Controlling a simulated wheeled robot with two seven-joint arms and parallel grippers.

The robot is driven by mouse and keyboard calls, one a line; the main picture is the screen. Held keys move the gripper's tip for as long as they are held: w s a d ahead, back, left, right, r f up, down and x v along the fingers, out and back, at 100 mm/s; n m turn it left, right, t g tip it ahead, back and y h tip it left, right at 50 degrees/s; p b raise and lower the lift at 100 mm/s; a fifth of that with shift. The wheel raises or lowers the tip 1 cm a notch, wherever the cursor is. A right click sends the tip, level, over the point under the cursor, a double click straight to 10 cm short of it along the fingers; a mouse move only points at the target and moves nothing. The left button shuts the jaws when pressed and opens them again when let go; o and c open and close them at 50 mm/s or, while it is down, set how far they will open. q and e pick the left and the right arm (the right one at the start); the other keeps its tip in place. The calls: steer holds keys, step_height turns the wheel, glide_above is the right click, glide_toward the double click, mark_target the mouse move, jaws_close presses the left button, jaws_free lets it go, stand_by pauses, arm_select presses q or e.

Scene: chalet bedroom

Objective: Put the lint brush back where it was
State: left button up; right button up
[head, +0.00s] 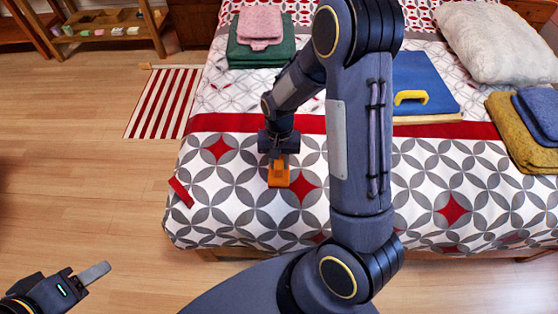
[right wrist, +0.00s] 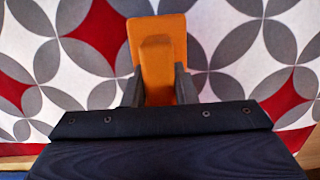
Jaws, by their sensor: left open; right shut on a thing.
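An orange block-shaped thing with a raised grip, by its look the lint brush (head: 279,178), is on or just above the patterned bedspread near the front edge of the bed. My right gripper (head: 279,157) points down at it and is shut on its grip. In the right wrist view the brush (right wrist: 158,45) sits between the two fingers of the right gripper (right wrist: 159,85), flat side toward the bedspread. I cannot tell whether it touches the cloth. My left gripper (head: 92,276) is open and empty over the floor at the lower left.
The bedspread (head: 245,215) is clear around the brush. A small red strip (head: 181,192) lies at the bed's left edge. A green and pink folded stack (head: 262,50), a blue item with a yellow handle (head: 411,97), a fluffy pillow (head: 495,42) and mustard cloth (head: 520,130) lie further back.

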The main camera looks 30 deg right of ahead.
steer(key=shift+f, duration=0.2)
steer(key=o, duration=1)
steer(key=shift+c, duration=0.2)
steer(key=shift+r, duration=0.15)
